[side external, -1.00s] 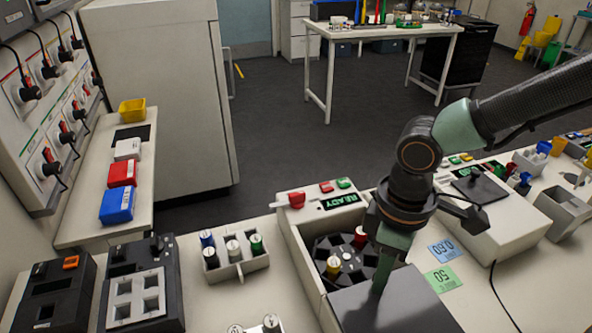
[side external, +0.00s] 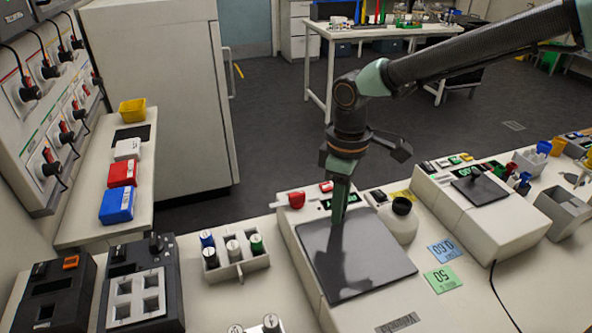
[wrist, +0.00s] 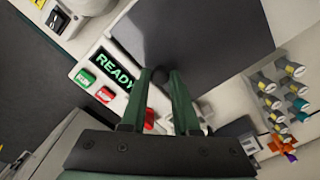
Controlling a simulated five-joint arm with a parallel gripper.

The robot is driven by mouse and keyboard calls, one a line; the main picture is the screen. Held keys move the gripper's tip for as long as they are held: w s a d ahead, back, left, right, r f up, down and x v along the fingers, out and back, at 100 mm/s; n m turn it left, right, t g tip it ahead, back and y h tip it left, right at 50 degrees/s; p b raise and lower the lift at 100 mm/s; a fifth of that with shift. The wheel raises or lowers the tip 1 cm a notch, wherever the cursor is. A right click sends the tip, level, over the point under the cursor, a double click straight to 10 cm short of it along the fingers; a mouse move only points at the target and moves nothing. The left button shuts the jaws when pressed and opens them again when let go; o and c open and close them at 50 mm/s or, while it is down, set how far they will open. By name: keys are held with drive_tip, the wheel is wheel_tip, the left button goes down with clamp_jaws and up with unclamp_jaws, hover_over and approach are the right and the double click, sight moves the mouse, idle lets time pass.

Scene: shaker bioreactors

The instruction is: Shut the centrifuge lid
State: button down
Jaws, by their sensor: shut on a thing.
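The centrifuge (side external: 305,272) is a white box on the bench, its dark grey lid (side external: 375,265) lying flat over the rotor opening. The rotor and its tubes are hidden under the lid. My gripper (side external: 338,222) points down at the far part of the lid. In the wrist view my gripper (wrist: 160,82) is shut on a dark knob of the lid (wrist: 205,40), between its two green fingers. The display (wrist: 114,68) reads READY, beside the green and red buttons.
A tube rack (side external: 238,265) stands left of the centrifuge. A second white device (side external: 470,215) and a round white item with a black top (side external: 402,207) stand to its right. Blue (side external: 443,250) and green (side external: 443,278) cards lie beside it on the bench.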

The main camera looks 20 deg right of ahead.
drive_tip(key=shift+w, duration=1.15)
drive_tip(key=c, duration=0.7)
unclamp_jaws()
drive_tip(key=shift+o, duration=0.2)
drive_tip(key=shift+s+r, duration=0.1)
wheel_tip(320, 180, up, 12)
